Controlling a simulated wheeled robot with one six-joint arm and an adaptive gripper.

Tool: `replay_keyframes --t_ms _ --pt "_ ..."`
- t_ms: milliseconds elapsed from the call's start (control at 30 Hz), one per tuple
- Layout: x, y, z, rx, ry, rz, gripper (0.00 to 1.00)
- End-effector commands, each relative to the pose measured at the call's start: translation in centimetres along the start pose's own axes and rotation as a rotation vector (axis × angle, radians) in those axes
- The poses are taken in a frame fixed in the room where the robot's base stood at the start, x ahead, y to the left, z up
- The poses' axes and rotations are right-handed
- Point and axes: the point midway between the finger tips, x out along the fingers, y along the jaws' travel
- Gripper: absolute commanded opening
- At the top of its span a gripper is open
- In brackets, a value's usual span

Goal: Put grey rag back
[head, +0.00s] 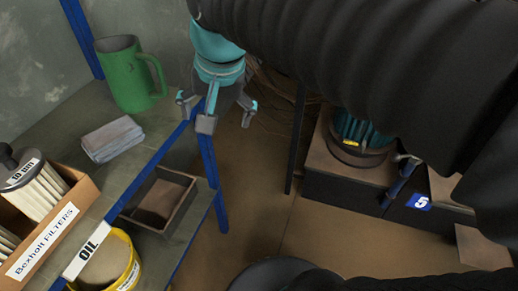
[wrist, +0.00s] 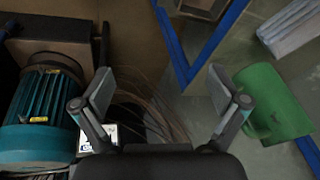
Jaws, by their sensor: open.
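A folded grey rag (head: 112,138) lies flat on the upper shelf (head: 62,125), in front of the green jug. In the wrist view the rag (wrist: 292,27) shows at the top right corner, partly cut off. My gripper (head: 216,112) is open and empty. It hangs in the air beyond the shelf's blue right edge, to the right of the rag and clear of it. In the wrist view the fingers of my gripper (wrist: 161,95) are spread, with nothing between them.
A green jug (head: 122,78) stands behind the rag. A filter box (head: 55,232) and a yellow OIL tub (head: 122,270) are at front left. An open tray (head: 183,186) sits on the lower shelf. A teal motor (head: 362,132) is at right. Floor (head: 300,235) is clear between.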

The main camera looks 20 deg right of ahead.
Motion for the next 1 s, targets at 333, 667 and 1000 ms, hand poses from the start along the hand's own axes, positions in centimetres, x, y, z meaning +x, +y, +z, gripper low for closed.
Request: replay_keyframes --t_ms 333,667,1000 --pt "5.1 9.7 5.4 -0.354 0.171 0.018 0.97" --pt "6.1 10.9 6.2 -0.418 0.194 0.031 0.97" --pt "6.1 10.9 6.2 -0.417 0.193 0.031 0.97"
